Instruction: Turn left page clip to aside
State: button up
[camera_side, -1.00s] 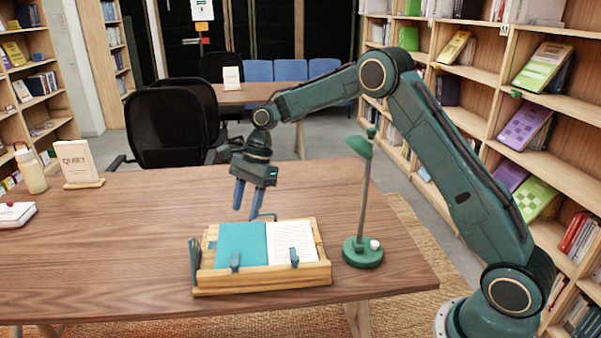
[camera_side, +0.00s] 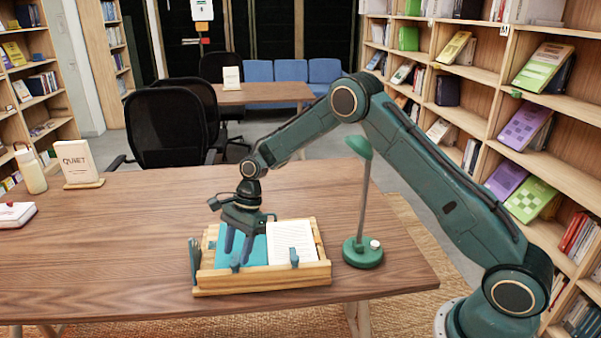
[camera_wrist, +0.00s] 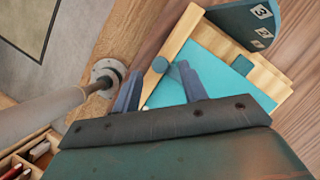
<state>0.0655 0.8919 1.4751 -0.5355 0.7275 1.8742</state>
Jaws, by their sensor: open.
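A wooden book stand (camera_side: 290,277) on the table holds an open book, with a teal page (camera_side: 263,258) on the left and a white printed page (camera_side: 291,240) on the right. The left page clip (camera_side: 236,264) is a small blue-grey piece at the stand's front ledge; a rounded blue-grey piece that looks like it shows in the wrist view (camera_wrist: 160,65). The right page clip (camera_side: 294,259) stands upright on the ledge. My gripper (camera_side: 236,256) is open, pointing down at the left clip. In the wrist view its fingers (camera_wrist: 160,80) are apart; contact cannot be told.
A green lamp (camera_side: 362,252) stands right of the stand. A dark fan-shaped plate with numbers (camera_wrist: 255,25) is at the stand's left end. A bottle (camera_side: 31,170) and a QUIET sign (camera_side: 76,161) are far left. Bare table (camera_side: 110,240) lies left of the stand.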

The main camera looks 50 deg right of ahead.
jog(key=shift+x, duration=1.1)
grip_shut()
